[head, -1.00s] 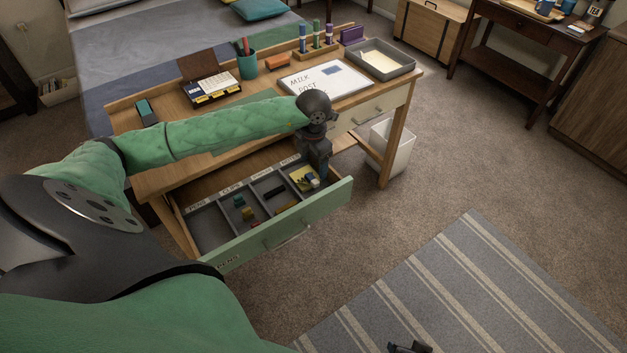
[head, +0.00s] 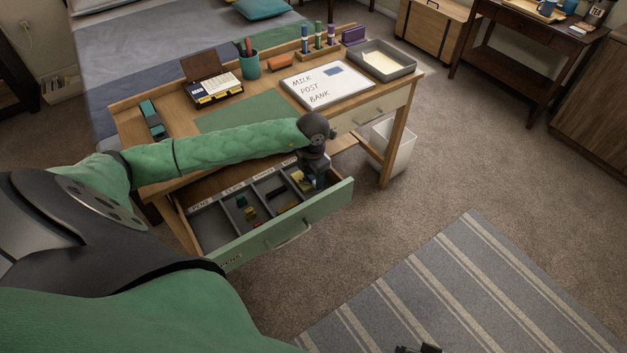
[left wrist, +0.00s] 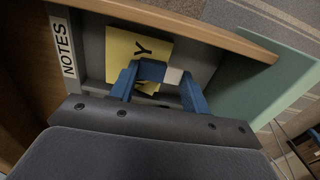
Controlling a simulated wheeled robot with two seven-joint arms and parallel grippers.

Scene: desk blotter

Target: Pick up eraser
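The eraser (left wrist: 174,76), white at one end with a blue sleeve, lies over a yellow note pad (left wrist: 124,50) in the NOTES compartment of the open drawer (head: 290,221). In the left wrist view it sits between the two blue fingertips of my left gripper (left wrist: 160,84), almost filling the gap. The fingers look open around it; firm contact is not clear. In the head view my left gripper (head: 313,178) reaches down into the drawer's right compartment and hides the eraser. A dark bit of my right gripper (head: 418,349) shows at the bottom edge, too cut off to read.
Grey dividers split the drawer into labelled compartments with small items. The green drawer front (left wrist: 262,88) stands close to the gripper. On the desk above are a whiteboard (head: 326,84), a grey paper tray (head: 382,60) and a pen cup (head: 249,65). Open floor lies right of the drawer.

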